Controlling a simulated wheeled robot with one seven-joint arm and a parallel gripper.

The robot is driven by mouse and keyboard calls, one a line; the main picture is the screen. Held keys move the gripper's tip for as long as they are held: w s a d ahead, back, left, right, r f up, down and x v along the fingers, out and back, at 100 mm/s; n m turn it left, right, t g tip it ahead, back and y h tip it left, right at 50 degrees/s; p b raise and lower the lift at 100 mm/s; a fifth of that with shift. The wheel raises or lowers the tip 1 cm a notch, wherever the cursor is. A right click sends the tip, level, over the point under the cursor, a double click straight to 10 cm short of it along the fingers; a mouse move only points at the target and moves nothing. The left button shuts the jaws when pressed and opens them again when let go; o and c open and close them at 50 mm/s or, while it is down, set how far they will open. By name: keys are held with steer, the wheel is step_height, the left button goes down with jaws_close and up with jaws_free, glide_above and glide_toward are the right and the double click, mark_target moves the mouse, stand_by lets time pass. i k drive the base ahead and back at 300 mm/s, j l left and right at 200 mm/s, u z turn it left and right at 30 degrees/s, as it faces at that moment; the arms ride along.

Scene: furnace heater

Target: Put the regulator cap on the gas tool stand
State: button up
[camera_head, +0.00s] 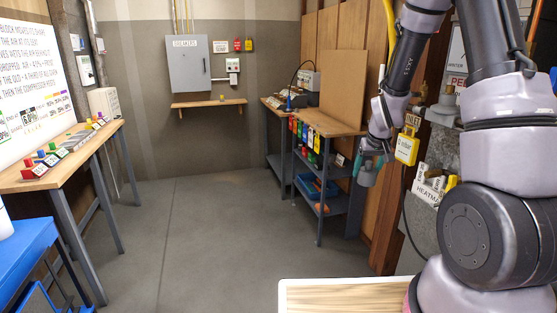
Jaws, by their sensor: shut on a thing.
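My gripper (368,178) hangs at the end of my arm, right of the middle, in front of the wooden wall panels. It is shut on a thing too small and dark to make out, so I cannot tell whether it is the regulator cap. The held thing is above the floor, near the right end of the far workbench (335,127). I cannot pick out the gas tool stand for certain. Small items with red, green, blue and yellow parts (45,160) stand on the left wooden bench (22,182).
A wall shelf (208,104) bears a small yellow thing (222,97). A yellow tag (406,149) and a grey unit hang close right of my gripper. A blue cart (25,245) stands front left, a pale wooden top (340,298) front right. The middle floor is clear.

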mark_target(318, 121)
steer(key=i+u, duration=0.2)
steer(key=i, duration=1.55)
steer(key=i+z, duration=0.2)
steer(key=i, duration=0.3)
steer(key=i+j+z, duration=0.2)
steer(key=i, duration=0.3)
steer(key=i+j+z, duration=0.2)
steer(key=i, duration=0.3)
steer(key=i+j+z, duration=0.2)
steer(key=i, duration=0.25)
steer(key=i+j, duration=0.05)
steer(key=j, duration=0.05)
